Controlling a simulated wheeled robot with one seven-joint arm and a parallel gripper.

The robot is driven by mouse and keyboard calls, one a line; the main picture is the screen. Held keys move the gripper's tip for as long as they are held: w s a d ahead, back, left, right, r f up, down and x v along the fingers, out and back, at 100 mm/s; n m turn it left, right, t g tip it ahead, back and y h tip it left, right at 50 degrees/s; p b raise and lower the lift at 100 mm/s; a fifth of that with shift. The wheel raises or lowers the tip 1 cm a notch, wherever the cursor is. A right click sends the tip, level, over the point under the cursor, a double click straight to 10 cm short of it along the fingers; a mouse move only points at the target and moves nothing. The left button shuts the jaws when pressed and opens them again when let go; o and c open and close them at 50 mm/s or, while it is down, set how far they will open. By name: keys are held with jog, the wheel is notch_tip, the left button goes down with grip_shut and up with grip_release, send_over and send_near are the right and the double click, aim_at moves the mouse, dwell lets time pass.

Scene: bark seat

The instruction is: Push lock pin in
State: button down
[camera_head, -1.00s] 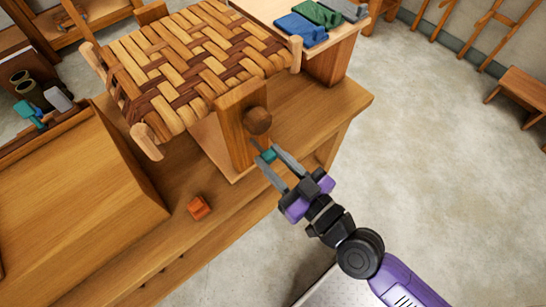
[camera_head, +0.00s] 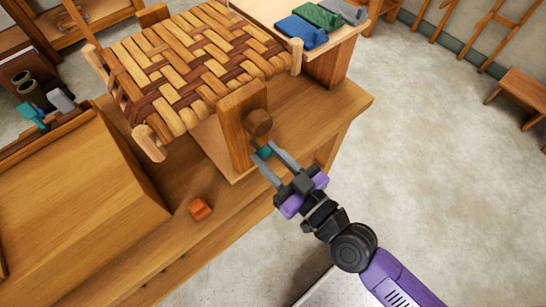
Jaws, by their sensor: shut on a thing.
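A small teal piece (camera_head: 264,152), which I take to be the lock pin, shows between the grey fingers of my gripper (camera_head: 264,154). My gripper is shut on it. The fingertips are close to the front face of an upright wooden post (camera_head: 238,125), just below a round brown knob (camera_head: 258,122). The post stands at the front corner of the woven bark seat (camera_head: 195,60). The far end of the pin is hidden, so I cannot tell whether it is inside a hole in the post.
An orange block (camera_head: 200,209) lies on the workbench (camera_head: 235,205) to the left of my gripper. A sloped wooden box (camera_head: 75,200) stands at left. Blue, green and grey folded pieces (camera_head: 318,18) lie on a pale board behind. Open floor (camera_head: 430,140) lies to the right.

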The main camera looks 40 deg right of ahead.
aim_at(267, 157)
jog(key=shift+w+r, duration=0.1)
jog(key=shift+w, duration=0.55)
jog(key=c, duration=1)
grip_release()
jog(key=shift+w, duration=0.1)
jog(key=shift+c, duration=0.2)
jog(key=s+b, duration=0.1)
jog(key=s, duration=0.5)
jog(key=shift+s+f, duration=0.2)
jog(key=shift+s+r, duration=0.15)
jog(key=shift+s, duration=0.6)
